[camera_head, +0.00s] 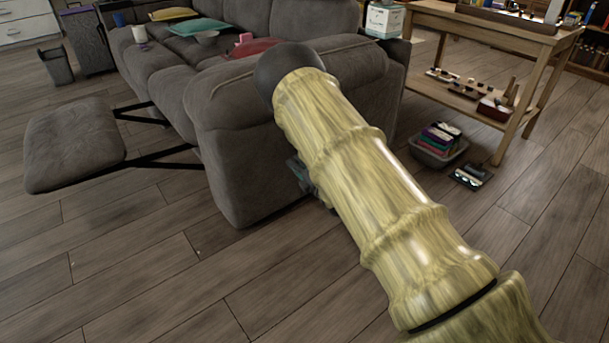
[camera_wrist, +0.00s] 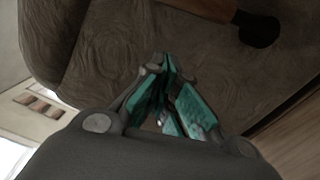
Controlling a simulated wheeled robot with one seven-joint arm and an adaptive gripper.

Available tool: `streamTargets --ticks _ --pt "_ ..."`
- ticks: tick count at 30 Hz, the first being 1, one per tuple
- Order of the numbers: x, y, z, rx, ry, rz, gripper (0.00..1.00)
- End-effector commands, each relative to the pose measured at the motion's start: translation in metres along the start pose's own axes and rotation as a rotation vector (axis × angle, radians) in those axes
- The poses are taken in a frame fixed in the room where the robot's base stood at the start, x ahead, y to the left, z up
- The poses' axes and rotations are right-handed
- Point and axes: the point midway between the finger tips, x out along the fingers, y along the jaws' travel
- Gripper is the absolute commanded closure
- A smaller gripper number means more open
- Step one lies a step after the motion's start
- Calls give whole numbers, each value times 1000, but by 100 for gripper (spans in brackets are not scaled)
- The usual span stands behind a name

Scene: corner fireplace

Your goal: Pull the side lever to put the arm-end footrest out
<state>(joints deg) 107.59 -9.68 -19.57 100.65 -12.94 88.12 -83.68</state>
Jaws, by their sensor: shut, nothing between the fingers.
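The grey sofa (camera_head: 240,165) stands with its near arm end facing me in the head view. A grey padded footrest (camera_head: 75,145) stands out in front of its near end on dark metal bars, clear of the floor. In the wrist view a brown bar with a dark rounded end (camera_wrist: 257,29) lies against the grey side panel (camera_wrist: 130,45); it looks like the side lever. My gripper (camera_wrist: 165,68) is shut and empty, its teal fingers together, apart from the bar in the picture. In the head view my arm hides the lever and most of the gripper (camera_head: 302,176).
A wooden table (camera_head: 495,30) with a lower shelf stands at the right. A grey bin of coloured things (camera_head: 438,150) and a small dark item (camera_head: 470,178) are on the floor beside it. The plank floor in front of the sofa is clear.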

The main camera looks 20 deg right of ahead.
Motion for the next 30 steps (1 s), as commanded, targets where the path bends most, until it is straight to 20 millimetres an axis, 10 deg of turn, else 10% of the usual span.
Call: streamTargets --ticks 30 --pt "24 2 41 11 -1 -1 100"
